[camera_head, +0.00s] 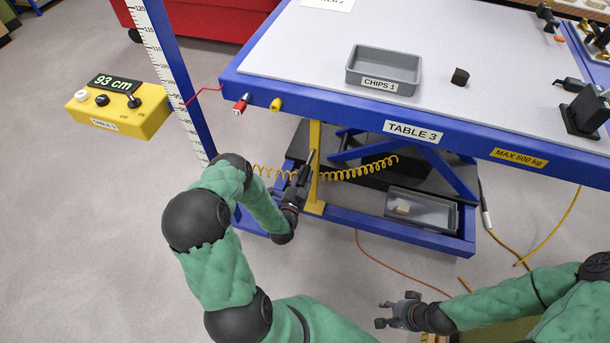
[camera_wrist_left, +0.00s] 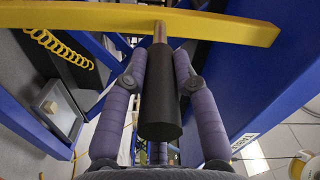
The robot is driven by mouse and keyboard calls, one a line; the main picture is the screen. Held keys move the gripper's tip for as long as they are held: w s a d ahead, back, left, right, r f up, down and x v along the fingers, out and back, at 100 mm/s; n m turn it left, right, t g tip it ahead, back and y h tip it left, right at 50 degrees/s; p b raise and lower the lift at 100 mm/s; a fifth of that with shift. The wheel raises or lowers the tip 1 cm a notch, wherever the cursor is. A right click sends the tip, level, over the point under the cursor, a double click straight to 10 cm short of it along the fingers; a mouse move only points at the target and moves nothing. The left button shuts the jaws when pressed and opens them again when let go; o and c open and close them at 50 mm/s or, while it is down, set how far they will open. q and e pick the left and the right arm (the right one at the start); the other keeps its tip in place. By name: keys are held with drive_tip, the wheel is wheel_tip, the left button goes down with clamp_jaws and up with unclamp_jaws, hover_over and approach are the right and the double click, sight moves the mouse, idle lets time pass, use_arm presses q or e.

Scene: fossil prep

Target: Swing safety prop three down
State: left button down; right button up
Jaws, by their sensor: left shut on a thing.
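The yellow safety prop (camera_head: 315,135) stands roughly upright under the front edge of table three (camera_head: 262,93), its lower end at the blue base frame. In the left wrist view the yellow bar (camera_wrist_left: 225,30) runs across the top, with a black handle (camera_wrist_left: 159,105) sticking out from it. My left gripper (camera_head: 302,178) is at the prop, its two fingers closed on either side of the black handle. My right gripper (camera_head: 382,314) is low at the front right, empty, with its fingers apart.
A grey bin labelled CHIPS 1 (camera_head: 360,72) and a dark lump (camera_head: 460,76) are on the table. A yellow coiled hose (camera_head: 360,172) hangs behind the prop. A grey tray (camera_head: 425,222) sits on the base. A yellow control box (camera_head: 118,105) reading 93 cm is left of the blue scale post (camera_head: 185,70).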

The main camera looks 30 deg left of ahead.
use_arm(q)
drive_tip(key=c, duration=1)
unclamp_jaws()
drive_tip(key=shift+a, duration=0.25)
drive_tip(key=shift+s+d, duration=0.1)
drive_tip(key=shift+d, duration=0.05)
drive_tip(key=v, duration=1.1)
drive_tip(key=shift+s+d, duration=0.1)
drive_tip(key=shift+s, duration=0.3)
drive_tip(key=shift+w, duration=0.1)
